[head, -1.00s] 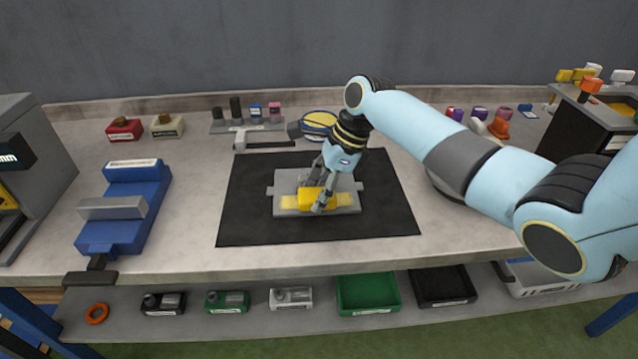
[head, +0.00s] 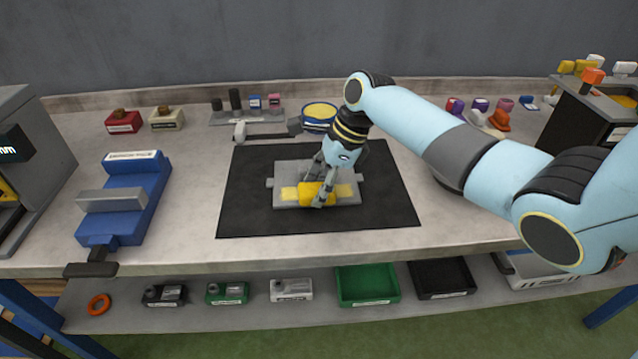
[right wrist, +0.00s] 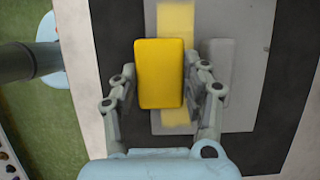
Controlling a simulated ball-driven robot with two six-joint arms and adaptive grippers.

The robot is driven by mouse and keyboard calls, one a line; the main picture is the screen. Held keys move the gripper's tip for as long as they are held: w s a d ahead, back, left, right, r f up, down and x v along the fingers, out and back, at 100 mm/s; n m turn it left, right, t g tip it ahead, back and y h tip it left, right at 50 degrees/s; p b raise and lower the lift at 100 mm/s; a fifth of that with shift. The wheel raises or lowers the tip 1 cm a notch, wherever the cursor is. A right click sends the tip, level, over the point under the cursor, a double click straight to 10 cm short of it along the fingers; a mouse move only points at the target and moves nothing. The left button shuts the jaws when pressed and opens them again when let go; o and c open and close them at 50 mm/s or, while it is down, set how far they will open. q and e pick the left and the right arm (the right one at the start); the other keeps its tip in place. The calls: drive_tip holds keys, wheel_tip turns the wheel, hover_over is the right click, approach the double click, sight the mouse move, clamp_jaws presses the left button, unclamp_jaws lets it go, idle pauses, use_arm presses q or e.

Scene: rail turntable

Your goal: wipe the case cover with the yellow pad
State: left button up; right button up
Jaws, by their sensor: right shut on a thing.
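The case cover (head: 348,178) is a grey plate with a raised middle, lying on the black mat. A pale yellow band (head: 345,191) runs lengthwise along it; the band also shows in the right wrist view (right wrist: 175,18). My right gripper (head: 318,201) is shut on the yellow pad (head: 309,190), holding it over the band near the middle of the cover. In the right wrist view the pad (right wrist: 160,74) sits between both fingers. The pad hides part of the band; whether it touches the cover is hard to tell. My left gripper is not in view.
The black mat (head: 250,215) is clear around the cover. A blue vise (head: 125,200) stands at the left. A dark box (head: 580,115) stands at the right.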

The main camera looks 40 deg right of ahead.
sight(301, 190)
drive_tip(key=shift+a, duration=0.1)
drive_tip(key=shift+w+a+r+p, duration=0.1)
drive_tip(key=shift+w+a+p, duration=0.3)
drive_tip(key=shift+a, duration=0.2)
drive_tip(key=shift+w+a+p, duration=0.35)
drive_tip(key=shift+a+p, duration=0.05)
drive_tip(key=shift+a, duration=0.2)
drive_tip(key=shift+w+a, duration=0.1)
drive_tip(key=shift+w+a+f+p, duration=0.1)
drive_tip(key=shift+w+a+p, duration=0.25)
drive_tip(key=shift+a, duration=0.3)
drive_tip(key=shift+w+a+f+p, duration=0.1)
drive_tip(key=shift+w+a, duration=0.35)
drive_tip(key=shift+a, duration=0.2)
drive_tip(key=shift+s+d, duration=0.1)
drive_tip(key=shift+d, duration=0.05)
